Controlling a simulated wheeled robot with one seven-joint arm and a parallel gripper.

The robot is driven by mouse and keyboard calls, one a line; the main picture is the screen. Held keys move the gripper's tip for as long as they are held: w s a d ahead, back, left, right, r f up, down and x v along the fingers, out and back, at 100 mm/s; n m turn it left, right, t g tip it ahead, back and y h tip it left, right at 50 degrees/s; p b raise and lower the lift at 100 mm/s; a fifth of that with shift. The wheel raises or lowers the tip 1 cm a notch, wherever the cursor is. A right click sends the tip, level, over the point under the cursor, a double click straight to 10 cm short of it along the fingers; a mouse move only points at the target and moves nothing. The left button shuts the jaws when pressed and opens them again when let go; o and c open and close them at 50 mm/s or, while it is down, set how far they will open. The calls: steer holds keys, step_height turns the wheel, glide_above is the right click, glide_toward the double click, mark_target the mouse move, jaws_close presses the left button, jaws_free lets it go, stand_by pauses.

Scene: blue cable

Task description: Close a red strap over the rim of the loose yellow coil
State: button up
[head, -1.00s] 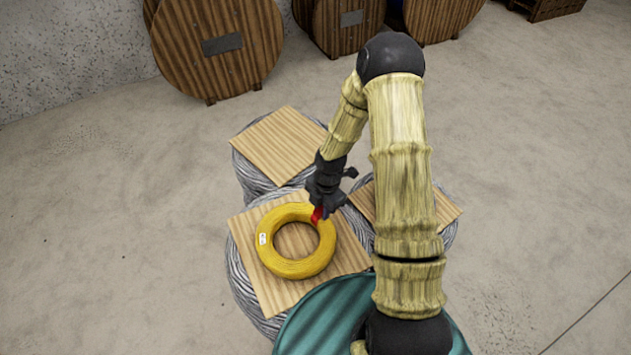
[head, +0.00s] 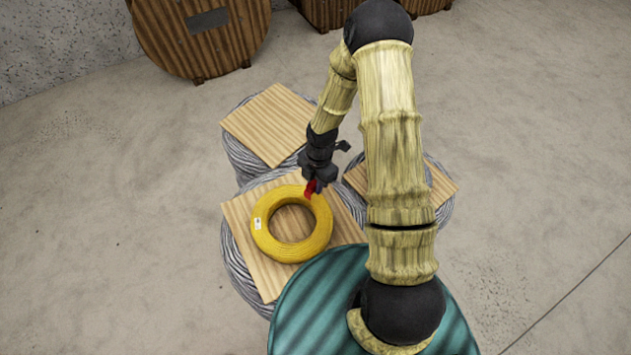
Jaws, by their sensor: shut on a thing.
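The yellow coil (head: 272,247) lies flat on a square wooden board (head: 240,218) on top of a grey cable drum, with a small white label on its left side. My gripper (head: 312,187) is at the upper right of the coil's ring and is shut on a red strap (head: 309,190). The strap shows as a small red patch between the fingers, at the coil's rim. I cannot tell whether it goes around the rim or only touches it. The gripper hides part of the strap.
A second board (head: 270,125) on a grey drum stands behind, bare. A third board (head: 438,186) is at the right, partly behind my arm. A big wooden cable reel (head: 205,45) stands by the wall. The floor at left and right is clear.

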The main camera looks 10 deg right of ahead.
mark_target(315, 197)
steer(key=shift+f+b, duration=0.75)
steer(key=shift+f, duration=0.55)
steer(key=shift+f+b, duration=0.8)
steer(key=shift+f, duration=0.4)
steer(key=shift+r+p, duration=0.65)
steer(key=shift+r, duration=0.15)
stand_by(0.4)
steer(key=shift+r, duration=0.3)
steer(key=shift+p, duration=0.45)
stand_by(2.7)
steer(key=shift+f+b, duration=0.5)
steer(key=shift+f, duration=0.1)
